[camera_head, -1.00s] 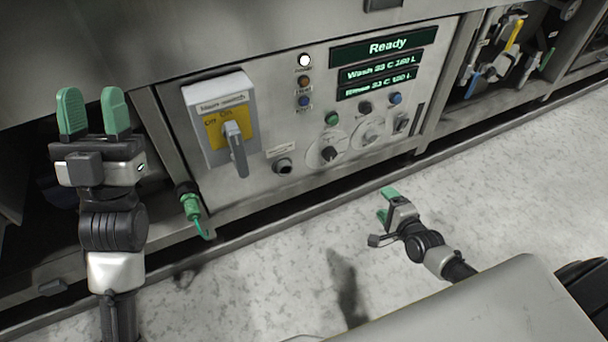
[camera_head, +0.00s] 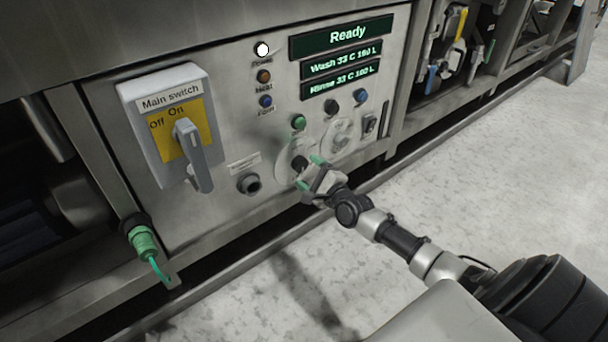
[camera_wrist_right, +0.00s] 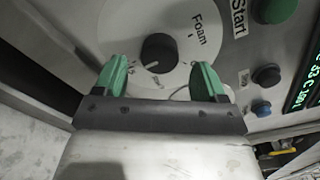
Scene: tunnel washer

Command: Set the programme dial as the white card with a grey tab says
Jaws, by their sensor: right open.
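A round pale dial (camera_head: 290,150) with a black knob (camera_head: 299,163) sits low on the control panel, below a green button (camera_head: 299,122). In the right wrist view the dial face (camera_wrist_right: 185,20) carries the word "Foam", and its black knob (camera_wrist_right: 158,52) is close ahead. My right gripper (camera_head: 310,172) is open in front of this dial and partly hides it. In the wrist view its green fingers (camera_wrist_right: 162,68) stand on either side of the knob with gaps, apart from it. A card with a grey tab is not seen. My left gripper is out of view.
A second dial (camera_head: 341,136) is to the right. The main switch (camera_head: 190,150) with its grey handle is left. The upper display (camera_head: 348,36) reads "Ready". A green nozzle (camera_head: 144,240) hangs at the lower left. The floor (camera_head: 490,150) at right is clear.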

